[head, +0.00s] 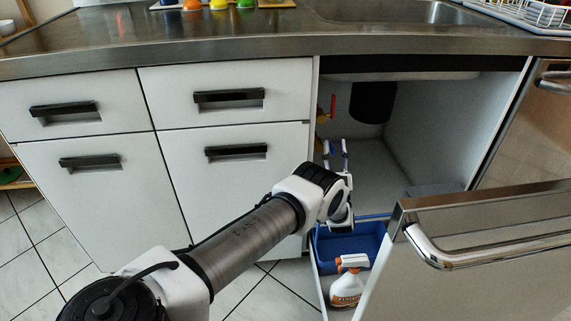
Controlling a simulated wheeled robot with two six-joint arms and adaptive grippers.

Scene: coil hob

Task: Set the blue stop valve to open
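Under the sink, a red valve handle (333,105) with a yellow body (322,115) sits at the left wall of the open cabinet. Lower on that wall, a second yellow fitting (319,145) shows only as a sliver. Bluish parts show there among my fingers; I cannot clearly tell the blue stop valve's handle from the fingers or read its setting. My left gripper (336,147) reaches into the cabinet opening, right beside this lower fitting. Its two fingers point inward and stand apart with a gap between them. Contact cannot be made out. My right gripper is not in view.
A pulled-out door front (480,240) with a bar handle (470,257) stands at the right. A blue bin (350,248) and a spray bottle (348,283) are low, below my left wrist. Closed drawers (228,100) lie left. The countertop (200,45) runs above.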

